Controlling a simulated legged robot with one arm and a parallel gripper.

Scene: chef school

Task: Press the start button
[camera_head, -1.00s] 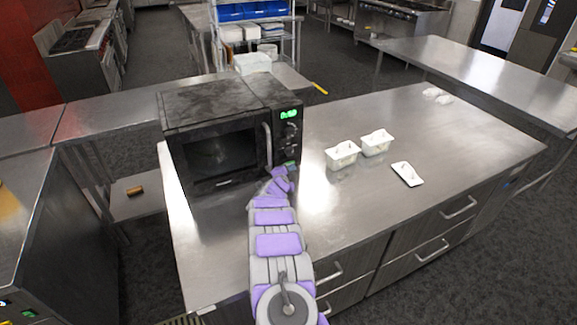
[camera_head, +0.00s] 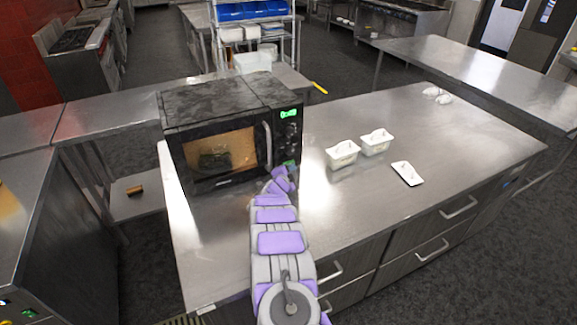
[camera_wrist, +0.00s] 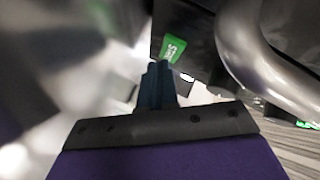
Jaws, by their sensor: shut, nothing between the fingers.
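The black microwave (camera_head: 215,110) stands on the steel counter with its door closed. Its window (camera_head: 222,152) glows warm and a dark object shows inside. A green display (camera_head: 288,113) is lit at the top of its panel. The green start button (camera_wrist: 173,46), with the word "Start" partly readable, is low on the panel; it also shows in the head view (camera_head: 290,163). My gripper (camera_wrist: 158,68) is shut and empty, its fingertips just below and left of the button. Whether they touch it I cannot tell. In the head view my gripper (camera_head: 284,170) is at the panel's lower corner.
The curved door handle (camera_wrist: 252,58) is close to the right of my fingers. White containers (camera_head: 343,153) (camera_head: 376,141) and a flat white dish (camera_head: 407,173) stand on the counter (camera_head: 470,150) to the right. The counter front has drawers with handles.

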